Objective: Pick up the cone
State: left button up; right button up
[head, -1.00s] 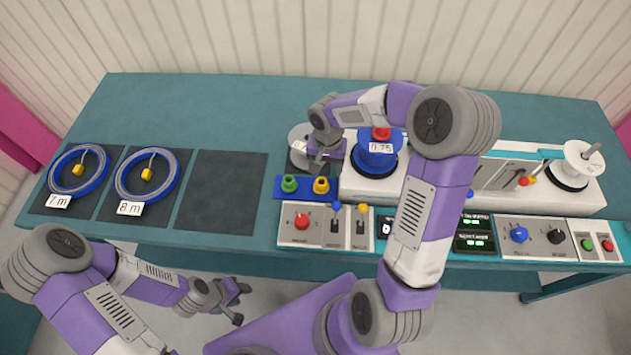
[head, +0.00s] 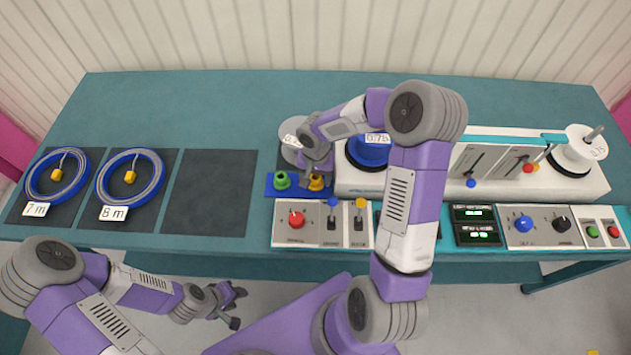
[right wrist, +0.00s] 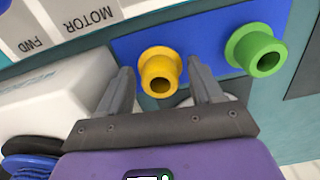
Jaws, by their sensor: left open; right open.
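A yellow flanged cone (head: 316,184) and a green one (head: 281,180) stand side by side on a blue holder (head: 297,193) at the bench front. My right gripper (head: 316,166) is open, pointing down at the yellow cone. In the right wrist view, the yellow cone (right wrist: 160,72) sits between the spread fingers (right wrist: 162,78) of that gripper, with no grip on it. The green cone (right wrist: 257,50) is outside the fingers, to the right. My left gripper (head: 236,308) is open and empty, low in front of the bench.
A control panel (head: 312,232) with a red knob and levers is just below the holder. A blue reel (head: 366,153) on a white machine stands right of the gripper. A pale reel (head: 295,128) is behind it. Two coils lie on dark mats at left; a third mat (head: 209,192) is bare.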

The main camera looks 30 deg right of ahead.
jog(key=shift+c, duration=0.3)
jog(key=c, duration=0.7)
jog(key=shift+r, duration=0.15)
jog(key=shift+c, duration=0.2)
notch_tip(320, 180, up, 10)
jog(key=p, duration=0.2)
jog(key=o, duration=0.4)
jog(key=c, duration=0.4)
